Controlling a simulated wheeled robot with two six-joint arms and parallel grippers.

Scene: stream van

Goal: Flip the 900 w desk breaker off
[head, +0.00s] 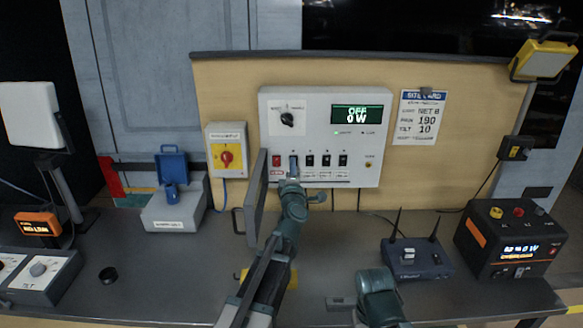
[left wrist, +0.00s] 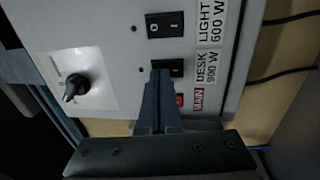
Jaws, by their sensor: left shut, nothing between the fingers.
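The white breaker panel (head: 370,170) is on the back board, with a row of rocker switches low on its front. The 900 W desk breaker (left wrist: 177,67) is black and sits between the red main switch (left wrist: 180,100) and the light breaker (left wrist: 165,25). My left gripper (head: 293,168) is shut and empty, its fingertips at the desk breaker. In the left wrist view the fingers (left wrist: 160,78) overlap part of that rocker, hiding its position. I cannot tell whether they touch it. My right gripper is not visible.
An open grey panel door (head: 257,195) stands just left of my left gripper. A yellow box with a red rotary switch (head: 226,157) is left of the panel. A router (head: 418,262) and a black power unit (head: 510,240) stand at the right of the desk.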

